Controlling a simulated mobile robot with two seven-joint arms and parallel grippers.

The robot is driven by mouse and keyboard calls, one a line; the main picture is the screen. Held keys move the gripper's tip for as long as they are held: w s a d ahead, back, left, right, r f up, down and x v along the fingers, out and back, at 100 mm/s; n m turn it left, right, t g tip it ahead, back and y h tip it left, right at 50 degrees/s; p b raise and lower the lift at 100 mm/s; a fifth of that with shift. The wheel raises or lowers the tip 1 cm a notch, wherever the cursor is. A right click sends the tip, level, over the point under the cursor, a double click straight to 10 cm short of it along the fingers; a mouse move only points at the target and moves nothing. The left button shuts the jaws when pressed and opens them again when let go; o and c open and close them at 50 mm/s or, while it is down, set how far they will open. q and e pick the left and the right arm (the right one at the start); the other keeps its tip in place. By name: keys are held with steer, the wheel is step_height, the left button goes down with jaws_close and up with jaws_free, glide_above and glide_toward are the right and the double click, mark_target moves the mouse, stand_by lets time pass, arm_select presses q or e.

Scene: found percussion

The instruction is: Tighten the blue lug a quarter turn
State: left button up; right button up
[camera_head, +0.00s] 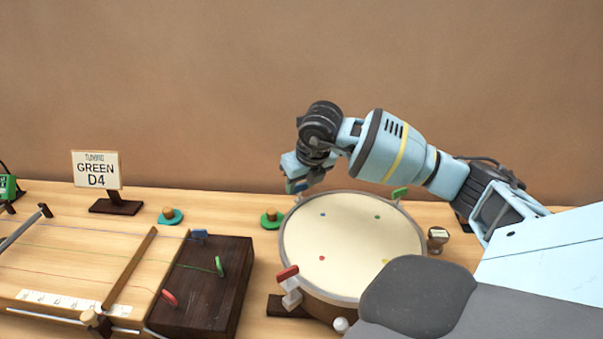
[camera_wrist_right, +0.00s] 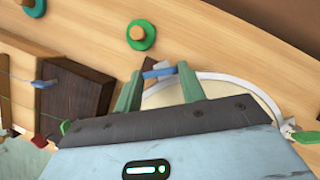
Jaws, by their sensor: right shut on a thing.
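The drum (camera_head: 350,241) has a pale round head with small blue, green, red and yellow dots. The blue lug (camera_wrist_right: 158,72) is at its far left rim. My right gripper (camera_head: 296,186) is over that rim, shut on the blue lug. In the right wrist view the gripper (camera_wrist_right: 160,80) has its two green fingers at the two ends of the lug's handle. In the head view the gripper mostly hides the lug. My left gripper is not in view.
A red lug (camera_head: 288,273) and a green lug (camera_head: 400,193) stick up at the drum's rim. A stringed box (camera_head: 110,250) lies to the left. A sign (camera_head: 97,171) reading GREEN D4 stands behind it.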

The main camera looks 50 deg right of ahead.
steer(key=o, duration=1)
steer(key=shift+v, duration=3.95)
steer(key=shift+w, duration=0.1)
